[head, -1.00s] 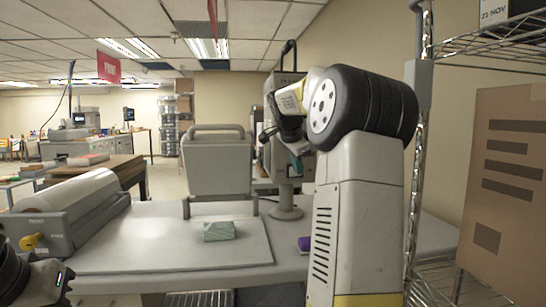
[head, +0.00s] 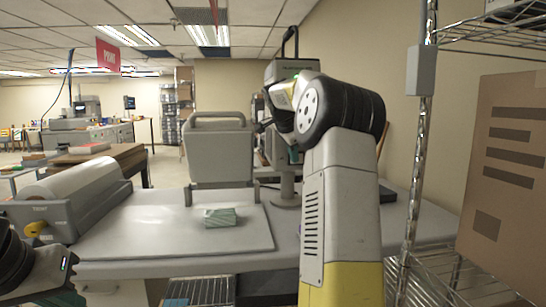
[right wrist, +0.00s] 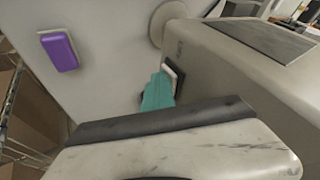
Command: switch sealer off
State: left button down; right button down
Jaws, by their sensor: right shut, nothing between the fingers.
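A grey upright machine (head: 292,68) with a black top handle, which I take to be the sealer, stands on the table behind my right arm. In the right wrist view its grey housing (right wrist: 245,75) carries a pale rocker switch (right wrist: 172,76) in a dark frame on its side. My right gripper (head: 292,154) is shut and empty. Its teal fingertips (right wrist: 158,92) are right at the switch and partly cover it; I cannot tell whether they touch or which way the rocker is tilted. Part of my left gripper (head: 68,297) shows at the bottom left, mostly cut off.
A grey platen unit (head: 220,155) and a pale green block (head: 220,217) are on the table (head: 150,265). A roll laminator (head: 75,195) is at left. A purple object (right wrist: 60,51) lies below the housing. A wire rack (head: 440,270) with a cardboard box (head: 510,180) is close at right.

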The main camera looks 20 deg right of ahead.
jog(key=shift+w+m, duration=0.25)
jog(key=shift+m, duration=0.05)
jog(key=shift+s+d, duration=0.4)
jog(key=shift+d, duration=0.25)
